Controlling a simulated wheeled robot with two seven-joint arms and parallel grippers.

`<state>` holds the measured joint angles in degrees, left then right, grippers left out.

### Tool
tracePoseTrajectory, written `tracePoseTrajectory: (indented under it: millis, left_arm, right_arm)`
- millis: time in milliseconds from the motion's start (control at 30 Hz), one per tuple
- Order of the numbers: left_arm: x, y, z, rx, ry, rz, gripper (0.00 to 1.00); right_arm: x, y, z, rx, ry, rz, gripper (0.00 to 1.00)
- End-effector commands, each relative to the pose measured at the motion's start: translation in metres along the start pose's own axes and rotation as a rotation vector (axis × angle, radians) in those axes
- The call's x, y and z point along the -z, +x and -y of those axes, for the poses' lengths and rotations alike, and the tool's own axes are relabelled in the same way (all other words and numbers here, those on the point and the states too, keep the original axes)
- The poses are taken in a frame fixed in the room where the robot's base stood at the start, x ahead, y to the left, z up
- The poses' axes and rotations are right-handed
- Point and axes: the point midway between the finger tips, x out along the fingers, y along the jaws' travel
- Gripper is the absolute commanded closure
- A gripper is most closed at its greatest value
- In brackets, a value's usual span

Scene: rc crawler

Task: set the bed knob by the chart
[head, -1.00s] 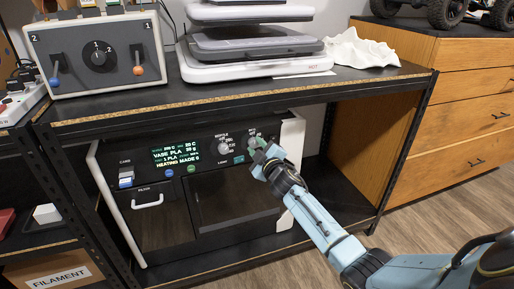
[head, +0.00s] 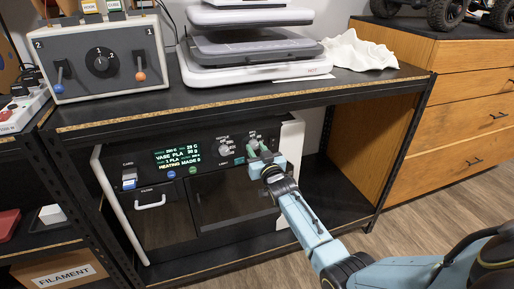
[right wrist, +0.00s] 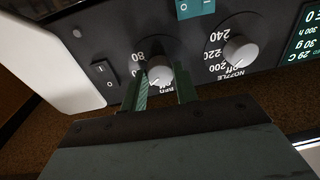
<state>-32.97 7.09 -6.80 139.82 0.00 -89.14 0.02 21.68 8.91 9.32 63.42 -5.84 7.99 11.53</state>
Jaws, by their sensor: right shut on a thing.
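The bed knob (right wrist: 160,70) is a round grey knob on the black front panel of the printer. Its scale shows 80 in the right wrist view, and the rest of its lettering is partly hidden. My right gripper (right wrist: 163,92) has its two green fingers on either side of this knob, shut on it. In the head view the right gripper (head: 258,155) is at the panel and partly covers the bed knob (head: 252,143). My left gripper is not in view. I cannot make out a chart in these frames.
The nozzle knob (right wrist: 239,51) sits beside the bed knob. A rocker switch (right wrist: 104,75) is on its other side. The lit display (head: 177,157) reads VASE PLA and HEATING. The shelf top (head: 150,112) overhangs the printer, and a rack post (head: 402,150) stands right.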

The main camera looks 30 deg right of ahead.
Motion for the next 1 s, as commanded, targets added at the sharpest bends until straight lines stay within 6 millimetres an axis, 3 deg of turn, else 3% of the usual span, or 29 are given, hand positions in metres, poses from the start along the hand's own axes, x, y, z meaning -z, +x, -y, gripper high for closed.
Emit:
tracePoseTrajectory:
  millis: [500, 1000]
  left_arm:
    - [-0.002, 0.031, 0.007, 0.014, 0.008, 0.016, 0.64]
    - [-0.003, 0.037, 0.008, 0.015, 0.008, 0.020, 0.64]
  right_arm:
    - [-0.001, -0.001, 0.001, -0.031, 0.422, -0.018, 0.93]
    - [-0.002, -0.001, 0.002, -0.042, 0.570, -0.025, 0.93]
